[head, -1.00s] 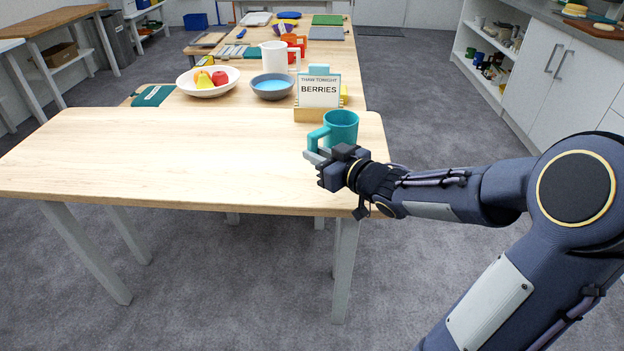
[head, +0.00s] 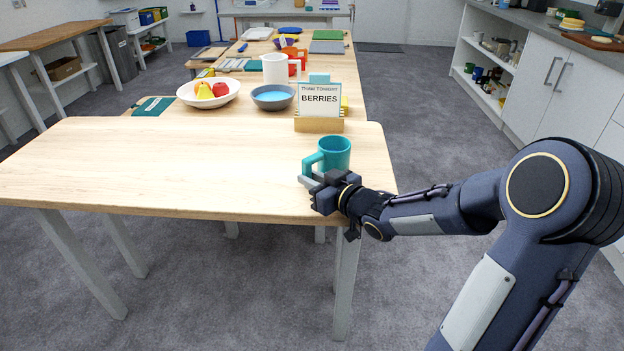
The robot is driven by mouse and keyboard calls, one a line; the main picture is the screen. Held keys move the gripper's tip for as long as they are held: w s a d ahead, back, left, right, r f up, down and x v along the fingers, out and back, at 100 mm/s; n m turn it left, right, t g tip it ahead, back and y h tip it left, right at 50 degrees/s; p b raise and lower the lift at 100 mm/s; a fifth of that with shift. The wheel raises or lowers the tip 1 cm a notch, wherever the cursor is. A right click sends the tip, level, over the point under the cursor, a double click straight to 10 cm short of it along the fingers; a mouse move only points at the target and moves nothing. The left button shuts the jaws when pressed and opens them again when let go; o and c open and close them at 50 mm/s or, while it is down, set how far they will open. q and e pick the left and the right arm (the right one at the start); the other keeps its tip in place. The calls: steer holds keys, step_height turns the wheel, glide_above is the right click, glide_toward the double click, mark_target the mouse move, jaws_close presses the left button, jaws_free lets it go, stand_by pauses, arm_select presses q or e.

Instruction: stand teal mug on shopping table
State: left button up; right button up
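The teal mug (head: 334,153) is upright over the right end of the near light-wood table (head: 170,165), in front of the berries sign. Its handle points left, towards my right gripper's fingers. My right gripper (head: 309,182) is at the handle and appears shut on it, though the contact is partly hidden by the gripper body. The mug's base is partly hidden behind the gripper, so I cannot tell whether it touches the tabletop. My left gripper is out of view.
A sign reading BERRIES (head: 320,100) in a wooden holder stands behind the mug. The near table's left and middle are clear.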

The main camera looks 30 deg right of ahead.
steer(key=o, duration=0.4)
